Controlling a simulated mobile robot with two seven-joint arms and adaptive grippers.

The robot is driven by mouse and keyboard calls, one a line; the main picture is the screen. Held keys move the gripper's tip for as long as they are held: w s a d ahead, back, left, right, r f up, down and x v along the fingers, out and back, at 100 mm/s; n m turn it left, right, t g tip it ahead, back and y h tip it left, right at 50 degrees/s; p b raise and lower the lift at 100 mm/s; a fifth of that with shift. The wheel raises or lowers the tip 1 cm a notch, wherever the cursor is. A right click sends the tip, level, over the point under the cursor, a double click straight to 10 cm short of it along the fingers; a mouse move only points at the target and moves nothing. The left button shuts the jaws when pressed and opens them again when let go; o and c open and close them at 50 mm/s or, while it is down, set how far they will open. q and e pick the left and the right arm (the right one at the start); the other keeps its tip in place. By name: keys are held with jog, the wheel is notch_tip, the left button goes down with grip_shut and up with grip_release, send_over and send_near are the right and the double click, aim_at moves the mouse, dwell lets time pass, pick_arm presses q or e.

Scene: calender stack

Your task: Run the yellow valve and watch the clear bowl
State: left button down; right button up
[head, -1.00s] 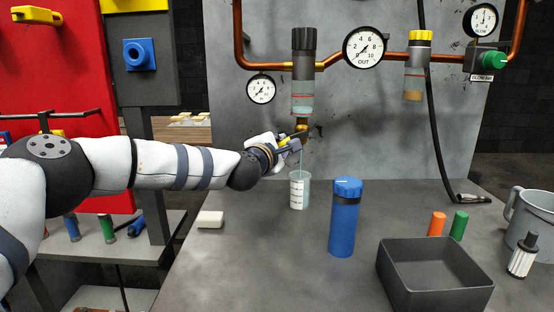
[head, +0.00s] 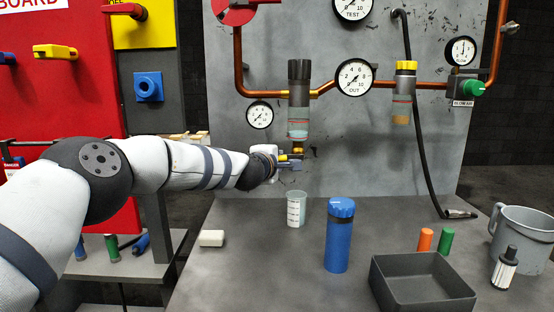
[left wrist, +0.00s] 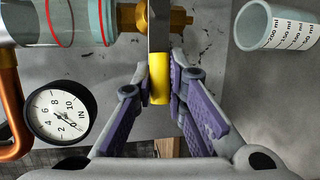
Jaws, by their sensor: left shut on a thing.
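The yellow valve handle (left wrist: 160,88) lies between the purple-padded fingers of my left gripper (left wrist: 168,100), which is shut on it. In the head view the left gripper (head: 288,163) is just below the clear bowl (head: 298,122). The bowl hangs under a dark cap and holds pale liquid low down, with red lines around it. In the wrist view the clear bowl (left wrist: 55,22) lies at upper left, joined to a brass fitting (left wrist: 180,18). A graduated clear beaker (head: 296,210) stands upright on the bench below. No stream shows now. My right gripper is out of view.
A yellow-capped unit (head: 402,95) with amber liquid hangs right. Gauges and copper pipe line the wall.

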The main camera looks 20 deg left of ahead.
pick_arm(q)
jog(key=shift+a+r, duration=0.1)
jog(key=shift+r, duration=0.2)
jog(key=c, duration=1.7)
grip_release()
jog(key=shift+o, duration=0.6)
jog(key=shift+w+f, duration=0.1)
jog(key=shift+f, duration=0.05)
jog(key=s+r, duration=0.2)
jog(key=s, duration=1)
